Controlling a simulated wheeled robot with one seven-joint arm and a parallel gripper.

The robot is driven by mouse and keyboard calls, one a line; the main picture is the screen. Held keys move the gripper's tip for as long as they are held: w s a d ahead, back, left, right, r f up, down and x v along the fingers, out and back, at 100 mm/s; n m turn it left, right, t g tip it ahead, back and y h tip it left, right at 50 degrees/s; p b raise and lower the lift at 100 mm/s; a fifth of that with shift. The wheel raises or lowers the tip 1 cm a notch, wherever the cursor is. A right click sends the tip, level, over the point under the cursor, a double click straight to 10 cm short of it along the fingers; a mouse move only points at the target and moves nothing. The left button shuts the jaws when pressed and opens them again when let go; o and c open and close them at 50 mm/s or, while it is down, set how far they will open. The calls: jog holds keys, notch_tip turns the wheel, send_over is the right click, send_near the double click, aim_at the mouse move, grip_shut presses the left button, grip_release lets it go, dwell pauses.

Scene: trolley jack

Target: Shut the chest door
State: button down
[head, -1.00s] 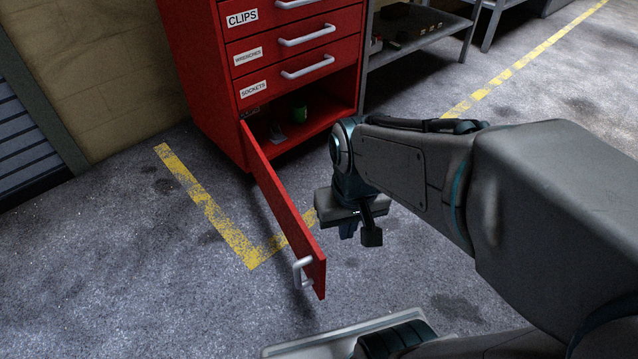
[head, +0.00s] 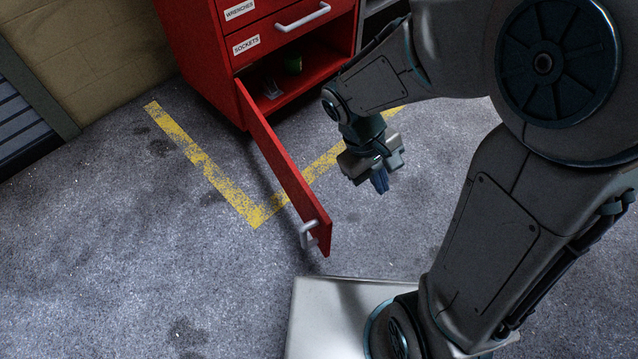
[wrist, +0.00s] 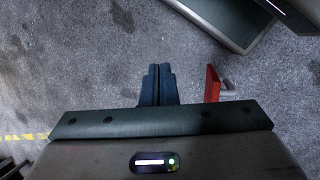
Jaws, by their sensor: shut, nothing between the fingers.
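The red chest (head: 192,60) stands at the upper left in the head view. Its door (head: 280,165) hangs wide open, swung out towards me from the left side of the lower compartment. A grey handle (head: 309,234) sits on the door's outer face near its free end. My gripper (head: 381,184) is shut and empty, to the right of the door, on its inner side and apart from it. In the wrist view the closed fingers (wrist: 157,85) point at the floor, and the door's end (wrist: 212,84) shows to their right with part of the handle.
The drawers above, including the sockets drawer (head: 285,40), are shut. Yellow floor tape (head: 205,165) runs under the door. The floor left of the door is clear.

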jog(key=a+f+n+t+h+p, duration=0.2)
jog(key=a+f+n+h+p, duration=0.3)
jog(key=a+n, duration=0.5)
jog(key=s+a+f+n+t+y+p, duration=0.2)
jog(key=s+a+f+n+t+p, duration=0.2)
jog(key=s+a+f+n, duration=0.5)
jog(key=m+b, duration=0.2)
jog(key=b, duration=0.2)
send_near(326, 235)
jog(key=x, duration=0.5)
jog(key=shift+s+a+f, duration=0.1)
jog(key=shift+a+f, duration=0.05)
jog(key=shift+f, duration=0.4)
jog(key=shift+w+d, duration=0.25)
jog(key=shift+d, duration=0.1)
jog(key=shift+w+d, duration=0.1)
